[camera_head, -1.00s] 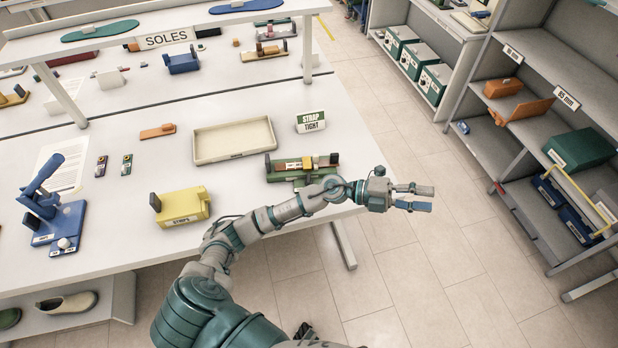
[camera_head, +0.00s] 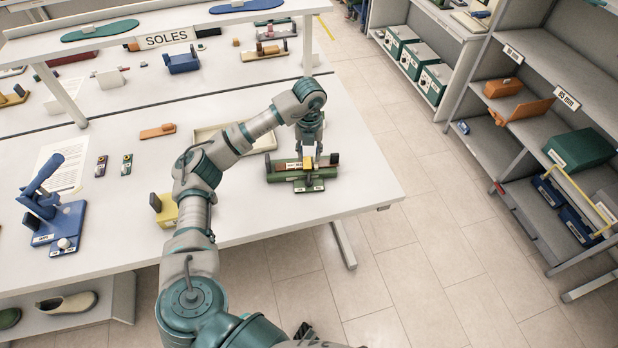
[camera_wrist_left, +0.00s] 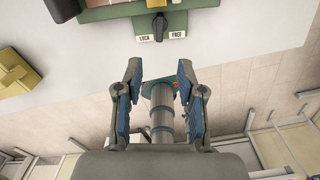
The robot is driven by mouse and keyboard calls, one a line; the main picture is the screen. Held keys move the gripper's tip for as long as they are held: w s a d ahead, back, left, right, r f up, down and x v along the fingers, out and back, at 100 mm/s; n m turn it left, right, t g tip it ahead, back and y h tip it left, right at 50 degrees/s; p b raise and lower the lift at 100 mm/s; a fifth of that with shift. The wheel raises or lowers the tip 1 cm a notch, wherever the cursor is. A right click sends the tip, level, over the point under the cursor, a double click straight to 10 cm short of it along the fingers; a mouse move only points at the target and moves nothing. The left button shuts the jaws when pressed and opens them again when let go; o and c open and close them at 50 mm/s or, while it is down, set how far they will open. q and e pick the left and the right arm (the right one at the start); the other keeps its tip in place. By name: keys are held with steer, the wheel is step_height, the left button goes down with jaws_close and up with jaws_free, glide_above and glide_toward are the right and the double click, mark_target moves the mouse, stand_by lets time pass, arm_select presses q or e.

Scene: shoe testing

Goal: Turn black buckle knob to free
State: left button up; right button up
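The green strap fixture (camera_head: 350,176) lies near the table's right front corner. Its black buckle knob (camera_wrist_left: 159,27) shows at the top of the left wrist view, on a green tab between the LOCK label (camera_wrist_left: 146,38) on the left and the FREE label (camera_wrist_left: 178,35) on the right. The knob's handle looks upright between the two labels. My left gripper (camera_wrist_left: 160,75) is open and empty, its two fingers spread apart. In the head view it (camera_head: 309,155) points down over the fixture; the gap to the knob is hard to judge.
A yellow block (camera_head: 166,211) stands left of the fixture, partly behind my arm. The cream tray (camera_head: 205,136) is partly covered by my arm. A blue press (camera_head: 55,215) stands farther left. The table's right edge and open floor (camera_head: 420,250) lie to the right.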

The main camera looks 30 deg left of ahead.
mark_target(309, 178)
arm_select(q)
step_height(309, 178, down, 12)
steer(key=shift+f, duration=0.2)
jaws_close()
